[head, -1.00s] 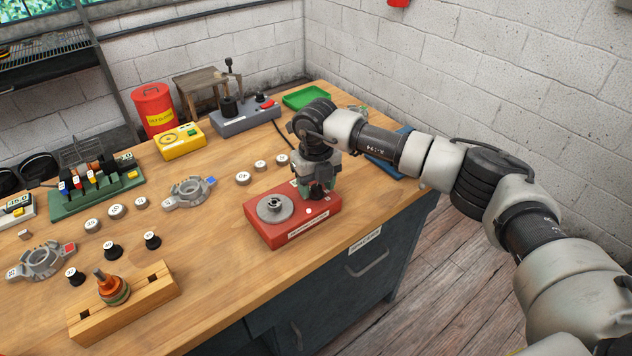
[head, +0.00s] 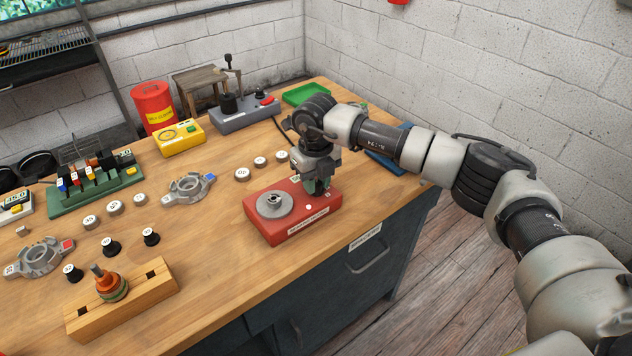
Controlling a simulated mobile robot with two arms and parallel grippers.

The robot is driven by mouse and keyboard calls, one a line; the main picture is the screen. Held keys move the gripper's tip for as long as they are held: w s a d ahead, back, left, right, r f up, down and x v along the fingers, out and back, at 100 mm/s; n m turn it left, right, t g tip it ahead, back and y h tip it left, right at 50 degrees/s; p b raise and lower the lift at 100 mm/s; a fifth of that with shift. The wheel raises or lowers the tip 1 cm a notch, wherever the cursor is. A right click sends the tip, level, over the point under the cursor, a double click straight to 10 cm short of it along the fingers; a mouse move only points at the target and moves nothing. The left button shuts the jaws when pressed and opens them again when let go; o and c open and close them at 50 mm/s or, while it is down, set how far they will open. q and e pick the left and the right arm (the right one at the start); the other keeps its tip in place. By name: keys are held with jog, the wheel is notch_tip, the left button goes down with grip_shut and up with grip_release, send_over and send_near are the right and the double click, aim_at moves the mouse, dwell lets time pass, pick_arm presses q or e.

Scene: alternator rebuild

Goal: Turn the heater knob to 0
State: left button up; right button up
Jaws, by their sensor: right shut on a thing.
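The heater is a red box (head: 283,228) near the front edge of the workbench, with a round grey metal plate (head: 275,203) on its left part. My right gripper (head: 318,188) points down over the right part of the box. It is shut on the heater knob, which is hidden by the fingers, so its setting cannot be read. Small white marks show on the box top beside the fingers. My left gripper is not in view.
Several round labelled parts and two grey housings (head: 189,187) lie left of the heater on the wooden bench (head: 215,265). A grey press (head: 245,115), a yellow meter (head: 180,139) and a green tray (head: 305,94) stand behind. A wooden block (head: 150,295) is at front left.

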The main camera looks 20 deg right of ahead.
jog(key=n+b, duration=0.3)
jog(key=n, duration=0.1)
jog(key=shift+f, duration=0.1)
jog(key=n+b, duration=0.2)
jog(key=n, duration=0.2)
jog(key=shift+n, duration=0.4)
jog(key=shift+r, duration=0.2)
jog(key=o, duration=0.9)
jog(key=shift+o, duration=0.2)
notch_tip(320, 180, up, 11)
jog(key=b, duration=0.1)
jog(key=shift+f, duration=0.15)
